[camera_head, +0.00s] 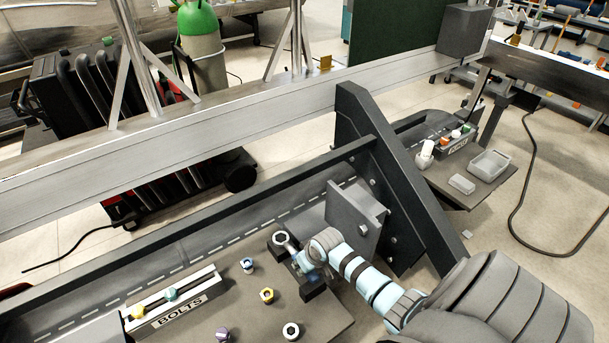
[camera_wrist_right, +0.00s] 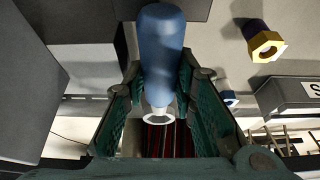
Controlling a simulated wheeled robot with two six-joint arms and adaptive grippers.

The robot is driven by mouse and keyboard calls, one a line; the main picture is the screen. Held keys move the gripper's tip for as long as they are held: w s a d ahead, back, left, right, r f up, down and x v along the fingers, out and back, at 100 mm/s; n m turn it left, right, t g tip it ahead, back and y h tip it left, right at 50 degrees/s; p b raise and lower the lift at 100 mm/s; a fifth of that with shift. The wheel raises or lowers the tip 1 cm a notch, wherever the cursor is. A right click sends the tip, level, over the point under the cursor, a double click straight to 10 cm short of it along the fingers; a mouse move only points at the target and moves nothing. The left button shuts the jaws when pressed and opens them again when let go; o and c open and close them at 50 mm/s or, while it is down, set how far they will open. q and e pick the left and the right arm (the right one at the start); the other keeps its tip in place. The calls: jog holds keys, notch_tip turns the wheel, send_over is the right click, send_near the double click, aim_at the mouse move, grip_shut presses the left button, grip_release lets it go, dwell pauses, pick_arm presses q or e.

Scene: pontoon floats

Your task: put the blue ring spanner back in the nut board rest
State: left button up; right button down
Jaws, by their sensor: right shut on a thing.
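My right gripper (camera_head: 306,264) is low over the board at the front right, beside the dark blocks. In the wrist view its two green-padded fingers (camera_wrist_right: 160,105) stand either side of the blue ring spanner (camera_wrist_right: 162,48), with a pale ring end (camera_wrist_right: 158,116) between them; the gripper is shut on the spanner. In the head view a metal ring (camera_head: 283,239) shows at a dark block just left of the gripper. The gripper hides most of the spanner there. A second dark block (camera_head: 314,289) lies just below the gripper; these blocks look like the rest. My left gripper is out of view.
Blue (camera_head: 247,265), yellow (camera_head: 267,295), purple (camera_head: 222,334) and white (camera_head: 290,331) nuts stand on the board left of the gripper. The BOLTS rack (camera_head: 178,312) is farther left. A grey plate bracket (camera_head: 356,217) and dark sloping beam (camera_head: 395,170) stand close behind and right.

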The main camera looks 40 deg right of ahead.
jog(key=shift+w+f, duration=0.1)
jog(key=shift+f, duration=0.1)
dwell(0.4)
jog(key=shift+r+p, duration=0.1)
jog(key=shift+p, duration=0.25)
jog(key=shift+f+b, duration=0.6)
jog(key=shift+f, duration=0.3)
jog(key=c, duration=1.2)
grip_release()
jog(key=shift+c, duration=0.2)
jog(key=shift+r, duration=0.15)
